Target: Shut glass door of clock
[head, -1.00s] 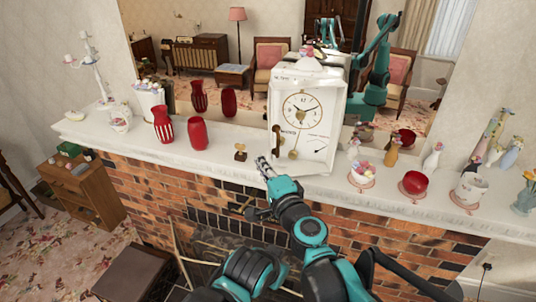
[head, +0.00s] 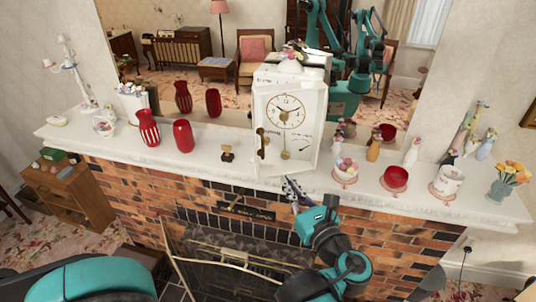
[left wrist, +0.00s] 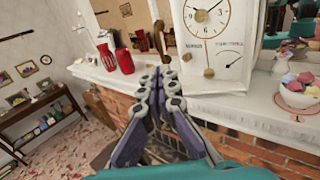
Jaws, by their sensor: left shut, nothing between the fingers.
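A white clock (head: 306,150) stands on the mantel, with a round dial, a pendulum and a dark brown handle-like piece (head: 262,145) at its front left edge. Its front frame appears to stand off the body at the left; how far the glass door is open is hard to tell. The clock also shows in the left wrist view (left wrist: 240,62), cut off at the top. My left gripper (head: 287,182) is shut and empty, just in front of and below the clock's bottom edge. Its closed fingers (left wrist: 160,75) also show in the left wrist view. My right gripper is not in view.
Red vases (head: 183,136) and a small brown ornament (head: 227,152) stand left of the clock. A bowl of colored balls (head: 345,170), a red bowl (head: 395,179) and figurines stand right. A mirror (head: 225,100) is behind. The white mantel (head: 220,175) overhangs the brick fireplace.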

